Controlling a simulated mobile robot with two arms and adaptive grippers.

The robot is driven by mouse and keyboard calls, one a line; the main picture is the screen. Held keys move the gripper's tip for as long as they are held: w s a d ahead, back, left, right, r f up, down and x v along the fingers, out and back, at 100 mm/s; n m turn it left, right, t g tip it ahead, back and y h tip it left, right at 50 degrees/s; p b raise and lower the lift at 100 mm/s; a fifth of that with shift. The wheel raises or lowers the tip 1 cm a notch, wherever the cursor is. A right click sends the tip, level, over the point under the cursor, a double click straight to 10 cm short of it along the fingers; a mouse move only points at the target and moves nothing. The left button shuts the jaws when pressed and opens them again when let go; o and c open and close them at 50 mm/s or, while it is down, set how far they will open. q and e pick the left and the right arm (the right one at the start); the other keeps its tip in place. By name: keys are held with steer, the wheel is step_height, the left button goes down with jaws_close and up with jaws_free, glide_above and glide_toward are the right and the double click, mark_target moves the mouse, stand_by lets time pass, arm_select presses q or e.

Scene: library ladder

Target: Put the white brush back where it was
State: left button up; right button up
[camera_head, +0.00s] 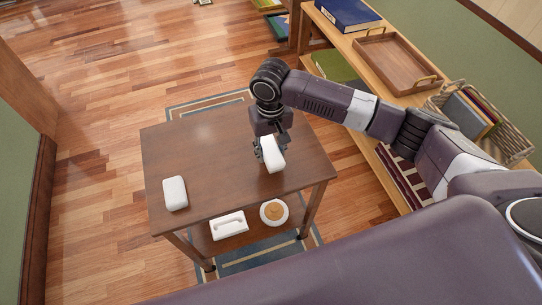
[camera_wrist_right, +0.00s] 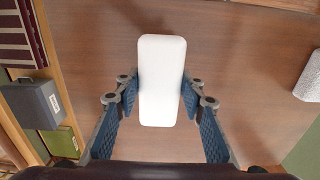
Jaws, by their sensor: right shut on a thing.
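A white, rounded block, which I take to be the white brush (camera_head: 273,155), is between the fingers of my right gripper (camera_head: 270,148), over the right part of the brown table. In the right wrist view the white brush (camera_wrist_right: 162,82) is upright in the picture, with the blue-padded fingers of my right gripper (camera_wrist_right: 162,95) shut on its two long sides. No bristles show. I cannot tell whether it touches the tabletop. A similar white block (camera_head: 175,193) lies at the table's left front; its edge shows in the wrist view (camera_wrist_right: 309,78). My left gripper is not in view.
The brown table (camera_head: 205,150) has a lower shelf with a white handled item (camera_head: 229,225) and a round white dish (camera_head: 274,212) with something brown. A wooden shelf at right bears a tray (camera_head: 396,60), a blue book (camera_head: 347,14) and a basket (camera_head: 485,118). The tabletop's middle is clear.

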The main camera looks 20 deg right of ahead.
mark_target(271, 158)
steer(key=shift+f, duration=1.7)
steer(key=o, duration=1.1)
steer(key=shift+f, duration=0.15)
step_height(271, 158, up, 12)
steer(key=shift+r+b, duration=0.2)
steer(key=shift+b, duration=0.15)
steer(key=shift+f, duration=0.1)
